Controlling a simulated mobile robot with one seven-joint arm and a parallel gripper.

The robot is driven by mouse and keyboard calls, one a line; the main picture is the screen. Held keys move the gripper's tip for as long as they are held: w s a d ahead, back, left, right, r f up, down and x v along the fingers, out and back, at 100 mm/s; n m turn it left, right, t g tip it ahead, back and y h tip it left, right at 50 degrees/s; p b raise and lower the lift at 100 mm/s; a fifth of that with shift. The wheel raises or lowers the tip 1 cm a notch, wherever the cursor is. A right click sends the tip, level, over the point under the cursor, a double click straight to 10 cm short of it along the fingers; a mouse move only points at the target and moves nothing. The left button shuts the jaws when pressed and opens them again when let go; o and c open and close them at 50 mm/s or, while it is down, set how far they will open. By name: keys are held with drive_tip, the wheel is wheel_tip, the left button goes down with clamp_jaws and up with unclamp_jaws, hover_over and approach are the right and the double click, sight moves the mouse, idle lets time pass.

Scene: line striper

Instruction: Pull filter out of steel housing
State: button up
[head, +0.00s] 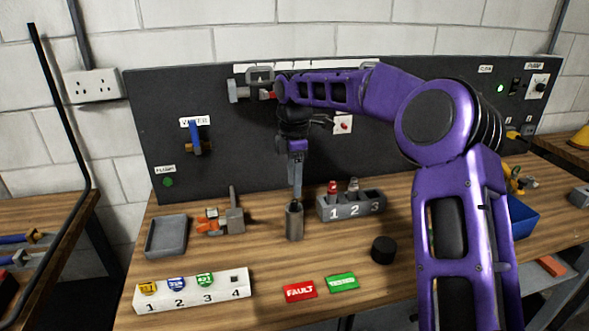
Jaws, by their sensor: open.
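The steel housing (294,224) is a small grey upright cylinder on the workbench, left of the numbered grey rack. My gripper (296,200) points straight down over the housing, its slim fingers seen nearly edge-on. The fingertips are at or just above the housing's top rim; I cannot tell whether they reach inside. The gripper is open. I cannot make out the filter: the housing wall and the fingers hide the opening.
A black round cap (383,250) lies right of the housing. A grey rack (351,210) numbered 1 to 3 stands close behind it. A grey tray (167,237), an orange-and-grey tool (222,218), a white numbered holder (193,292) and FAULT (300,291) and green (342,283) cards lie around.

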sight(294, 202)
drive_tip(key=shift+f+b, duration=0.65)
drive_tip(key=shift+f, duration=1.95)
drive_tip(key=shift+p, duration=0.35)
drive_tip(key=shift+c, duration=0.2)
clamp_jaws()
